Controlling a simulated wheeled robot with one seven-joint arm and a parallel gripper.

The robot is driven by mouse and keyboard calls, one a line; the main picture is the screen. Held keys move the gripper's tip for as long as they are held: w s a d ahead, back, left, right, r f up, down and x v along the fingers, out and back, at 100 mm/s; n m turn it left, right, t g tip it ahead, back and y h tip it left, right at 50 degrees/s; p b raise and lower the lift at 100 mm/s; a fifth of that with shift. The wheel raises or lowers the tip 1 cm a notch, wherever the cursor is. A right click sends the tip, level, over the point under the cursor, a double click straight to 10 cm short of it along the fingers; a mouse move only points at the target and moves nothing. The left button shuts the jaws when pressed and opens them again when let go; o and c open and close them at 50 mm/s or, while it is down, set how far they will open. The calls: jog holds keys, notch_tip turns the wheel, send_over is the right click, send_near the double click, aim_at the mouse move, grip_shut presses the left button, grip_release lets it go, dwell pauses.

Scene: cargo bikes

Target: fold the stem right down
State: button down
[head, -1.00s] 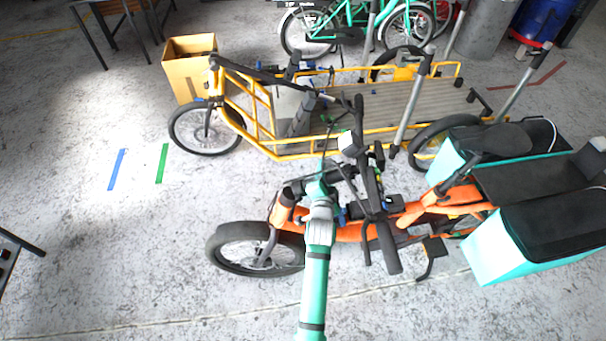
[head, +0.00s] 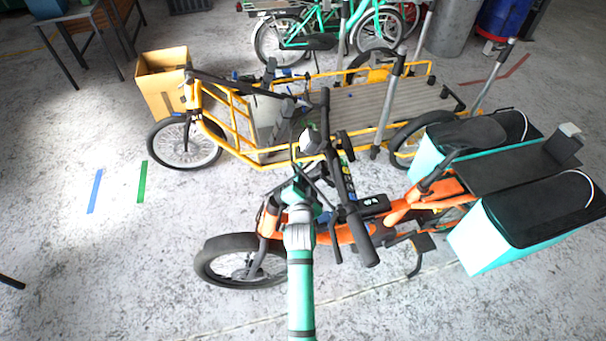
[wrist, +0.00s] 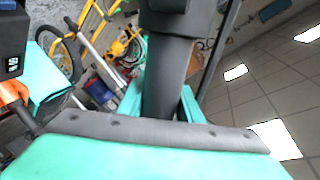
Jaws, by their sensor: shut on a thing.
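The orange cargo bike (head: 354,230) stands in the front middle of the head view, its front wheel to the left. Its dark handlebar (head: 345,190) runs lengthwise in the picture, above the orange frame. My gripper (head: 309,184) is at the stem, just left of the handlebar. In the wrist view, the dark stem (wrist: 167,75) passes between my teal fingers, and my gripper (wrist: 166,108) is shut on it. The near finger's grey pad lies across the front of the stem. In the head view, the handlebar and my gripper hide most of the stem. The bike's display (wrist: 12,65) shows at the wrist view's left.
A yellow cargo bike (head: 262,158) stands close behind, with a cardboard box (head: 162,85) at its front. Teal panniers (head: 490,240) flank the orange bike's rear.

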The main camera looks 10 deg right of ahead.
jog(key=c, duration=1.5)
grip_release()
jog(key=shift+w+a+r, duration=0.2)
jog(key=shift+a+r, duration=0.15)
jog(key=shift+r, duration=0.05)
jog(key=shift+o, duration=1.2)
jog(key=shift+f, duration=0.1)
jog(key=shift+s+d+f, duration=0.1)
jog(key=shift+d+f, duration=0.05)
jog(key=shift+d, duration=0.05)
